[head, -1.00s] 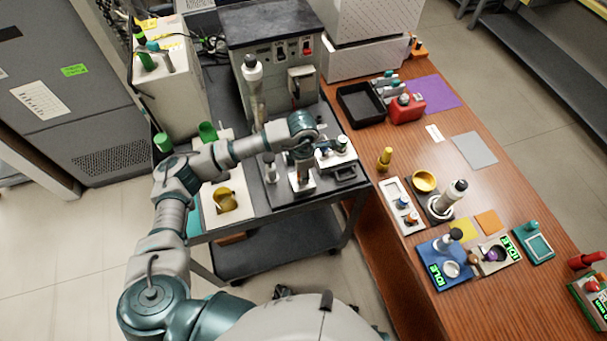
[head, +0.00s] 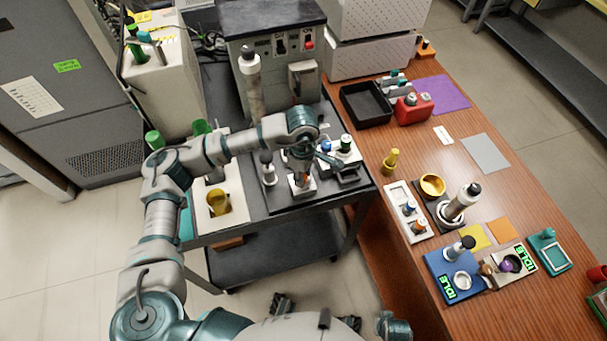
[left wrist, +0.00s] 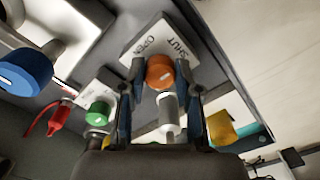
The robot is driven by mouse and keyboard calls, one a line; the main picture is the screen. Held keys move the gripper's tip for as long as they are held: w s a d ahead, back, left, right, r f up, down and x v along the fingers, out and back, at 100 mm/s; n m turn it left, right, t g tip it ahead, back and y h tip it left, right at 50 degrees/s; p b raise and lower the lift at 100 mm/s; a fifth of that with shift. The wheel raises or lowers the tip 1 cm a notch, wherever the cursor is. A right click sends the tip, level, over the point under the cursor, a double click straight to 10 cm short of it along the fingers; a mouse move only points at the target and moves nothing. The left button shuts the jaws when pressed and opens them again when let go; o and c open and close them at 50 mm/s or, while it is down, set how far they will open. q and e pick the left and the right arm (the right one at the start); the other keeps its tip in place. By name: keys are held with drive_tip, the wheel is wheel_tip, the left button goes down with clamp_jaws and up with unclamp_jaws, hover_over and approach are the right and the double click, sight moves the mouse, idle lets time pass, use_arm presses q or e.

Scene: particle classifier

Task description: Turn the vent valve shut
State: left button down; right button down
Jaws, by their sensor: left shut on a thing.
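The vent valve shows in the left wrist view as an orange knob (left wrist: 160,72) on a white plate (left wrist: 148,43) lettered OPEN on the left and SHUT on the right. A grey and white stem-like part (left wrist: 169,115) lies below the knob in that picture. My left gripper (left wrist: 162,85) has a finger on each side of the knob and is shut on it. In the head view my left gripper (head: 299,160) reaches down over the valve's white base (head: 302,186) on the black cart, hiding most of the knob. Which word the knob points to is unclear.
A green-capped part (left wrist: 98,113), a red part (left wrist: 58,118) and a blue-capped part (left wrist: 25,75) stand left of the valve in the wrist view. A yellow cup (head: 218,202) sits on the cart's left. The wooden table (head: 400,270) on the right holds several devices.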

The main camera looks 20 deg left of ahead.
use_arm(q)
drive_tip(key=shift+s+f, duration=0.15)
drive_tip(key=shift+f, duration=0.25)
drive_tip(key=c, duration=1.1)
unclamp_jaws()
drive_tip(key=o, duration=0.3)
drive_tip(key=shift+w+a, duration=0.1)
drive_tip(key=shift+w, duration=0.15)
drive_tip(key=shift+r, duration=0.1)
drive_tip(key=shift+r, duration=0.1)
